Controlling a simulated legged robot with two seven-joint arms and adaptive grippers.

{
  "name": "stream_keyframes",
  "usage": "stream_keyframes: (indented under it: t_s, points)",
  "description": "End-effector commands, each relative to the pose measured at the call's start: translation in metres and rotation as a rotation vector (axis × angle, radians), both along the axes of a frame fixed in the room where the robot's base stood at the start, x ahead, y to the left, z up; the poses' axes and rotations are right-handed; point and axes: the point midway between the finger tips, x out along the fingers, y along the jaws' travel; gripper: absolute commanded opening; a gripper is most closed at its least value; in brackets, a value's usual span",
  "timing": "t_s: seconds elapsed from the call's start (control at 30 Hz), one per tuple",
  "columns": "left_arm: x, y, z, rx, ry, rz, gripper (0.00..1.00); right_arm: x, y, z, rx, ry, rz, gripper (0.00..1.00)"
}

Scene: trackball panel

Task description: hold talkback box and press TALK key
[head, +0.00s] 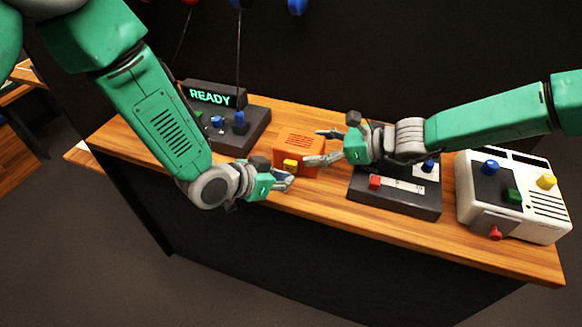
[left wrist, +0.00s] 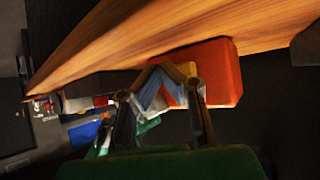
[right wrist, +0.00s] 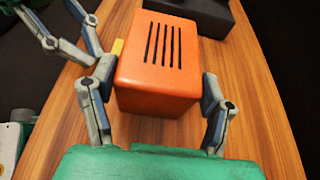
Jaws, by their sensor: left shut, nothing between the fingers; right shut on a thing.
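The orange talkback box (head: 303,143) sits on the wooden bench, with slots in its top. The yellow TALK key (head: 290,165) is on its front face. My right gripper (head: 318,147) is shut on the box, one finger on each side, as the right wrist view shows the box (right wrist: 160,70) between its fingers. My left gripper (head: 289,183) is shut and empty, its tips just in front of the key. In the left wrist view the tips (left wrist: 165,72) overlap the yellow key (left wrist: 181,84); I cannot tell whether they touch it.
A dark console (head: 255,124) with a READY display (head: 211,97) stands left of the box. A dark panel with a red button (head: 375,182) and a white unit with coloured knobs (head: 542,213) stand to the right. The wooden bench's front edge (head: 330,200) is below the left gripper.

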Motion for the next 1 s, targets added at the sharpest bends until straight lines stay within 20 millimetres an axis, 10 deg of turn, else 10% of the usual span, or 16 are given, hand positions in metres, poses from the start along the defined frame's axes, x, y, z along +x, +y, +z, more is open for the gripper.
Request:
stream_keyframes:
  t_s: [1.0]
  points:
    - [-0.047,0.015,0.0,0.001,0.001,0.0,0.0,0.001,-0.001,0.0,-0.001,0.0,-0.002,0.37]
